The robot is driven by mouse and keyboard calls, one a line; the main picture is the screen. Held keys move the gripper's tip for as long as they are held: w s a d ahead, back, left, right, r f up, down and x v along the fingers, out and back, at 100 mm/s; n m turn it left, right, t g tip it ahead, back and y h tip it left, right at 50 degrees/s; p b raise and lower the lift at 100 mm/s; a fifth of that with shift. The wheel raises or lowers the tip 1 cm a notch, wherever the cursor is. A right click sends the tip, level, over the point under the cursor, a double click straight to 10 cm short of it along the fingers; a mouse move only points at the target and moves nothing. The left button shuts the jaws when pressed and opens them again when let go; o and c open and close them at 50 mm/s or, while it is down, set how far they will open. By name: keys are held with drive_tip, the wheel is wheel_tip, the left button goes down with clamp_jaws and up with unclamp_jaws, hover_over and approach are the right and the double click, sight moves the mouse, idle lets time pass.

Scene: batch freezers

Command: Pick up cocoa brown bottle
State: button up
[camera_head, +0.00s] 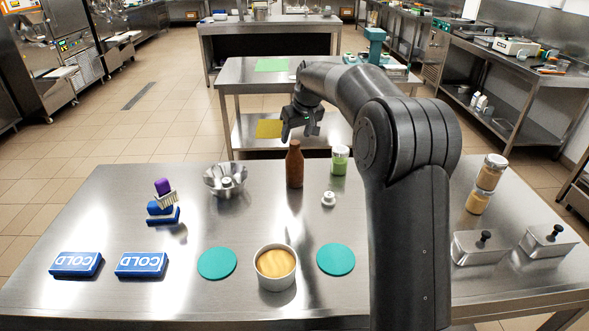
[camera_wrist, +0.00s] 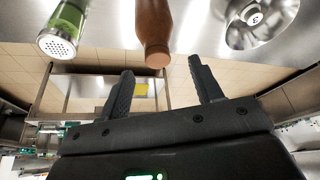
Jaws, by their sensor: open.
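The cocoa brown bottle (camera_head: 294,166) stands upright near the far edge of the steel table in the head view. In the wrist view the bottle (camera_wrist: 154,30) shows at the top centre, its cap end pointing down toward the space between my fingers. My gripper (camera_head: 301,124) is above and just behind the bottle in the head view. In the wrist view my gripper (camera_wrist: 160,85) has its two dark fingers spread apart with nothing between them. The bottle's cap lies just beyond the fingertips, apart from them.
A green-filled shaker (camera_head: 340,160) and a small white knob-like piece (camera_head: 328,198) stand right of the bottle. A fluted metal bowl (camera_head: 226,180) stands left. Teal discs (camera_head: 217,263) and a tan-filled tub (camera_head: 276,267) are nearer. Bare table (camera_head: 120,215) lies at left.

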sight(295, 143)
drive_tip(key=x, duration=0.5)
drive_tip(key=shift+s+d+f, duration=0.1)
drive_tip(key=shift+d, duration=0.05)
drive_tip(key=shift+c, duration=0.6)
clamp_jaws()
